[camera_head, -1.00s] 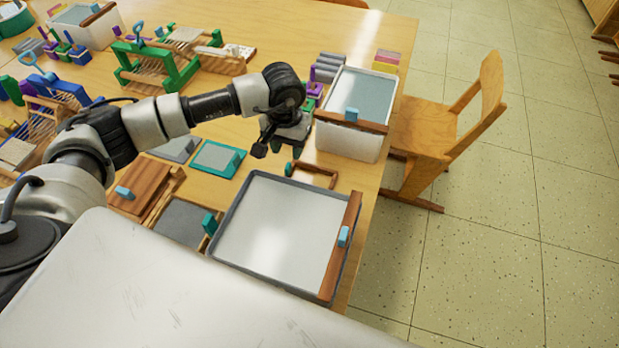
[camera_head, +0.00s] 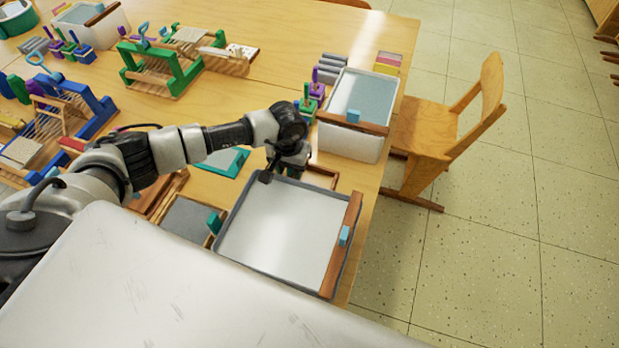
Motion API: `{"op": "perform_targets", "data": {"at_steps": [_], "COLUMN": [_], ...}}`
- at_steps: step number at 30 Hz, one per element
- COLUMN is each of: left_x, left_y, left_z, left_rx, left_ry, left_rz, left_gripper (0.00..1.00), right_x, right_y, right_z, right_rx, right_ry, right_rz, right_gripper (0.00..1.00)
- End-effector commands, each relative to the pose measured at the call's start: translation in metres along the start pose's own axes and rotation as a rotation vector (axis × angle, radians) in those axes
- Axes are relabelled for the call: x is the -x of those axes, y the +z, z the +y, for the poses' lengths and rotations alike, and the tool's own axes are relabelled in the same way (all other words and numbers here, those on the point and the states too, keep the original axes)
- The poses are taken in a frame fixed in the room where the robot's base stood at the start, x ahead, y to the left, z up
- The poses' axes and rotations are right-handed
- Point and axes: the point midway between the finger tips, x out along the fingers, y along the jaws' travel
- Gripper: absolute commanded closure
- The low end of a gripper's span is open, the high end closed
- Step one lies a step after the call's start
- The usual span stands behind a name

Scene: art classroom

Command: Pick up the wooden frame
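A small brown wooden frame (camera_head: 322,178) lies on the table between the large grey-rimmed tray and the white bin. Its left end is hidden behind my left gripper. My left gripper (camera_head: 279,176) points down just left of this frame, over the back edge of the large tray. Its fingers look apart, with nothing seen between them; whether they touch the frame cannot be told. My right gripper is not in view.
The large tray (camera_head: 228,228) has a wooden bar on its right rim. A white bin (camera_head: 345,142) stands behind the frame. Wooden looms (camera_head: 160,75) and a teal-edged board (camera_head: 232,170) lie to the left. A wooden chair (camera_head: 445,130) stands right of the table.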

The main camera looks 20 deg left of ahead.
Motion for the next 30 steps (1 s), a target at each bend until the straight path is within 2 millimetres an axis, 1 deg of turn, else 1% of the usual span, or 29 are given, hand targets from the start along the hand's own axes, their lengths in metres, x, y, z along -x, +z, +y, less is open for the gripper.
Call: {"op": "perform_targets", "data": {"at_steps": [1, 7, 16, 20, 23, 26, 30], "left_x": [0.0, 0.0, 0.001, 0.005, 0.013, 0.026, 0.052], "left_y": [0.0, 0.0, 0.0, -0.001, -0.001, -0.001, -0.001], "left_z": [0.0, 0.0, 0.0, 0.0, 0.0, 0.0, 0.0], "left_rx": [0.0, 0.0, 0.0, 0.0, 0.0, 0.0, 0.0], "left_ry": [0.0, 0.0, 0.0, 0.001, 0.001, 0.001, 0.001], "left_rz": [0.0, 0.0, 0.001, 0.002, 0.003, 0.004, 0.005], "left_gripper": [0.69, 0.99, 1.0, 1.0, 1.0, 1.0, 1.0], "right_x": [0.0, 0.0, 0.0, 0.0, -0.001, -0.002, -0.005], "right_y": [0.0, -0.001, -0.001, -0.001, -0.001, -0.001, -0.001], "right_z": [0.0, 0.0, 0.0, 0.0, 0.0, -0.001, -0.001], "right_rx": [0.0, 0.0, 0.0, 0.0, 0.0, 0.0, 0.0], "right_ry": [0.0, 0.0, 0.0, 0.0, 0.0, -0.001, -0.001], "right_rz": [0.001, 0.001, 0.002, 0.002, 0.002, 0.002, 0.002], "right_gripper": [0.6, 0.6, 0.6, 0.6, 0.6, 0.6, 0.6]}}
